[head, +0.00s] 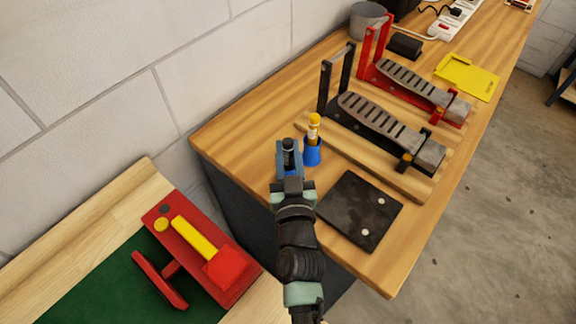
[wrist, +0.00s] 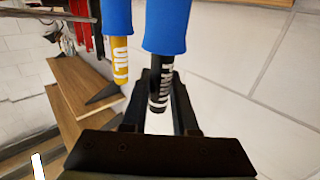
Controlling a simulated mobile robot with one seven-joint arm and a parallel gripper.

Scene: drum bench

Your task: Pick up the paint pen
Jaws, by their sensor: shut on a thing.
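The paint pen is black with white lettering (wrist: 161,78); in the wrist view its far end goes into a blue holder (wrist: 167,25). Its dark top (head: 289,144) shows in the head view. My gripper (head: 288,160) is shut on the pen, with one finger on either side of it in the wrist view (wrist: 159,103). A yellow oil pen (head: 314,128) stands in another blue holder (head: 312,153) just to the right. In the wrist view the oil pen (wrist: 119,55) is to the left, apart from my fingers. Whether the paint pen is raised is unclear.
A black pad (head: 350,215) lies right of my gripper on the wooden bench. A black pedal (head: 385,120) and a red pedal (head: 415,82) stand beyond it. A red and yellow item (head: 200,250) lies on green at lower left. A white wall is close on the left.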

